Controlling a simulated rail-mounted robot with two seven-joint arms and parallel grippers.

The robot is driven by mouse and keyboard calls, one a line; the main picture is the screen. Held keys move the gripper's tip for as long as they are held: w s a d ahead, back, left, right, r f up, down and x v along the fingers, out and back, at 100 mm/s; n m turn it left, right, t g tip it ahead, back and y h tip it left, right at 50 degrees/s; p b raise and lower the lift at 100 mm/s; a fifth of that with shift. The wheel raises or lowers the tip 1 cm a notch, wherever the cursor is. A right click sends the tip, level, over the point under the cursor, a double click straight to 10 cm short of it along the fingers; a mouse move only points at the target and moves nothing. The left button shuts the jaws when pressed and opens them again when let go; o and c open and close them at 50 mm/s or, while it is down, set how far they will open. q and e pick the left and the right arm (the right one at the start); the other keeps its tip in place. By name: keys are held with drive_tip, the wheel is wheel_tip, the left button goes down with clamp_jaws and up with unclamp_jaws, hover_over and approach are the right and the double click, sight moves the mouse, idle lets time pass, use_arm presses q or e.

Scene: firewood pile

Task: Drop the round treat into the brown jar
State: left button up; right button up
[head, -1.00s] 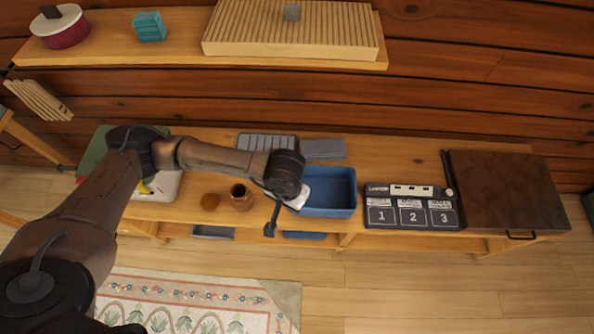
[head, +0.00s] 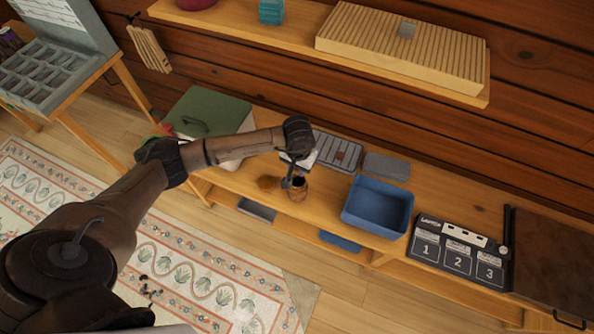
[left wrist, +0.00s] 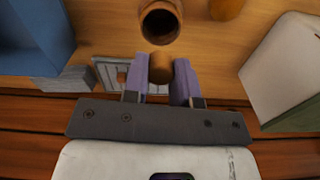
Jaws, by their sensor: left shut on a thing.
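The brown jar (head: 299,190) stands upright near the front edge of the wooden bench, with its dark mouth open. It also shows at the top of the left wrist view (left wrist: 160,24). My left gripper (head: 287,182) is close beside the jar's mouth in the head view and partly overlaps it. In the left wrist view its two purple fingers (left wrist: 159,80) are shut on a small brown round treat (left wrist: 160,68). There the treat shows just below the jar's rim, not over the opening. The fingers' height above the jar is hard to tell. My right gripper is not in view.
A round brown object (head: 268,183) lies left of the jar. A blue bin (head: 377,207) stands to its right, with a grey slotted tray (head: 338,151) behind. A green-lidded box (head: 209,112) is at the bench's left. A shelf (head: 300,50) hangs above.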

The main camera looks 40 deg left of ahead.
use_arm(q)
drive_tip(key=shift+w+f, duration=0.1)
drive_tip(key=shift+f+b, duration=0.45)
drive_tip(key=shift+f, duration=0.1)
drive_tip(key=shift+f+b, duration=0.9)
drive_tip(key=shift+f, duration=0.65)
drive_tip(key=shift+f, duration=0.1)
drive_tip(key=shift+f+b, duration=0.1)
drive_tip(key=shift+b, duration=0.25)
drive_tip(key=shift+f+b, duration=0.3)
idle(0.4)
drive_tip(key=shift+f+b, duration=0.55)
